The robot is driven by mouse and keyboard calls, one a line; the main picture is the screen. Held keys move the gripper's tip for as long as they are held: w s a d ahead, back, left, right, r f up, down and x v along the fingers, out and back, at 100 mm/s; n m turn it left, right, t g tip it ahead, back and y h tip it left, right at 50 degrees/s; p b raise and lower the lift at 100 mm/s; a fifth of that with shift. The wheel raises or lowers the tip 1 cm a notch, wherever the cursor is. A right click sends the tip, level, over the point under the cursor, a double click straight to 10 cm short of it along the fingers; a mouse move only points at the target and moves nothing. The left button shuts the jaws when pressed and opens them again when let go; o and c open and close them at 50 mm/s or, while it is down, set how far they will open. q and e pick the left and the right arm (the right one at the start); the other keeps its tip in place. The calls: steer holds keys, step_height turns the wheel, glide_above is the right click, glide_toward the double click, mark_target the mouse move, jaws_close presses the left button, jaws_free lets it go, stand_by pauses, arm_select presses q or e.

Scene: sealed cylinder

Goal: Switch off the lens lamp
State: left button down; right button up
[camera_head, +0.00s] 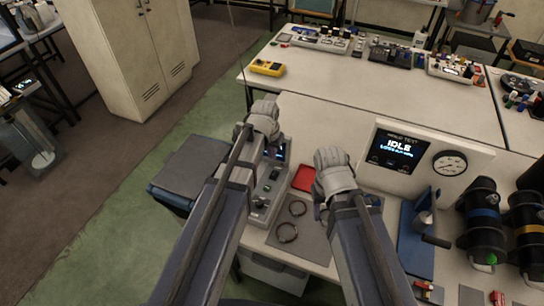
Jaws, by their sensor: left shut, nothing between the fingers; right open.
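I cannot pick out a lens lamp or its switch for certain. My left gripper (263,118) is over the back end of a grey control box (262,198) and hides part of it. It looks shut and empty. The box has a small lit screen (279,154) and buttons, one of them green. My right gripper (332,170) is beside the red tray (304,179), left of the test panel. Its fingers are mostly hidden, and I see nothing held in it.
The white test panel (440,191) with an "IDLE" screen (397,148) and a gauge (450,163) stands behind. Two rings lie on a grey mat (314,245). Dark cylinders (483,222) and a blue fixture (415,250) crowd the right. A yellow meter (267,67) is on the far bench.

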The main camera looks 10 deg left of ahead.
mark_target(274, 176)
arm_select(q)
steer(key=b+x, duration=0.7)
steer(key=s+b+x, duration=0.1)
steer(key=b+x, duration=0.2)
steer(key=x, duration=0.1)
steer(key=shift+s+a+f, duration=0.1)
steer(key=shift+f, duration=0.1)
steer(key=shift+s+f+b, duration=0.1)
steer(key=shift+f+b, duration=0.35)
steer(key=shift+b, duration=0.1)
arm_select(e)
step_height(274, 176, down, 12)
steer(key=shift+r, duration=0.1)
arm_select(q)
steer(key=shift+s+f+t+b, duration=0.4)
steer(key=shift+f+b, duration=0.15)
steer(key=shift+b, duration=0.2)
arm_select(e)
steer(key=shift+f, duration=0.8)
arm_select(q)
steer(key=shift+w+r, duration=0.2)
arm_select(e)
steer(key=shift+r, duration=0.15)
arm_select(q)
steer(key=shift+w+r, duration=0.1)
steer(key=shift+w, duration=0.1)
arm_select(e)
steer(key=shift+r, duration=0.1)
